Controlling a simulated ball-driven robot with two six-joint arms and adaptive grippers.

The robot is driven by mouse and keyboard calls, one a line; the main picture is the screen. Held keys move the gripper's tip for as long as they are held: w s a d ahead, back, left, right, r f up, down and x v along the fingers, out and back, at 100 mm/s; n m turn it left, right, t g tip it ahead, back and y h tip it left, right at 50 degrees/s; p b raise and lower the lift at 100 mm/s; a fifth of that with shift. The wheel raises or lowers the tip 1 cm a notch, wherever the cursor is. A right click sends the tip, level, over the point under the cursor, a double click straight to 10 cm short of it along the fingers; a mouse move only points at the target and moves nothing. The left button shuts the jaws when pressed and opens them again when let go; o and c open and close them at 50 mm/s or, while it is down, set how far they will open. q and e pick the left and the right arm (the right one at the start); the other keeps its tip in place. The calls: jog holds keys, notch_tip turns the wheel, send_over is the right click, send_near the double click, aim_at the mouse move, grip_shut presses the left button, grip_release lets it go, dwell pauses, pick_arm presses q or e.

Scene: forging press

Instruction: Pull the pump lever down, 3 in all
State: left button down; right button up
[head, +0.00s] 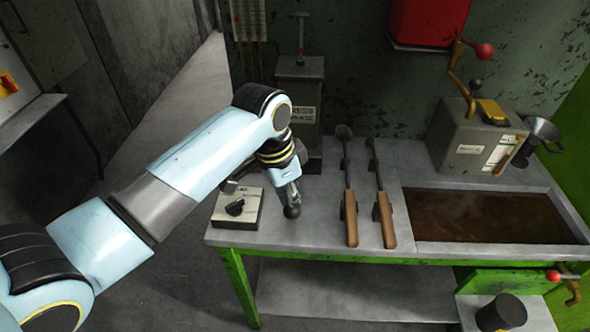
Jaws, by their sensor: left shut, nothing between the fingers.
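A grey upright unit (300,95) with a white label stands at the back left of the bench. A thin rod with a dark crosspiece (301,16) rises from its top. I cannot tell for sure which part is the pump lever; my left arm covers part of the unit's front. My left gripper (290,203) points down just in front of the unit, above the bench's left part. It is shut and appears empty. A dark rounded end shows at its tips; whether this is a lever knob or the fingertips is unclear. My right gripper is out of view.
A pale box with a black knob (236,207) lies left of my gripper. Two wooden-handled tools (351,215) lie to the right. A red box (428,22) hangs on the wall.

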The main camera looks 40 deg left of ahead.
pick_arm(q)
jog(key=shift+w+a+r, duration=0.1)
jog(key=shift+w+r, duration=0.05)
jog(key=shift+r, duration=0.85)
jog(key=shift+w+a+r, duration=0.1)
jog(key=shift+w+r, duration=0.05)
jog(key=shift+r, duration=0.8)
jog(key=shift+w+a+r, duration=0.1)
jog(key=shift+w+r, duration=0.05)
jog(key=shift+r, duration=0.85)
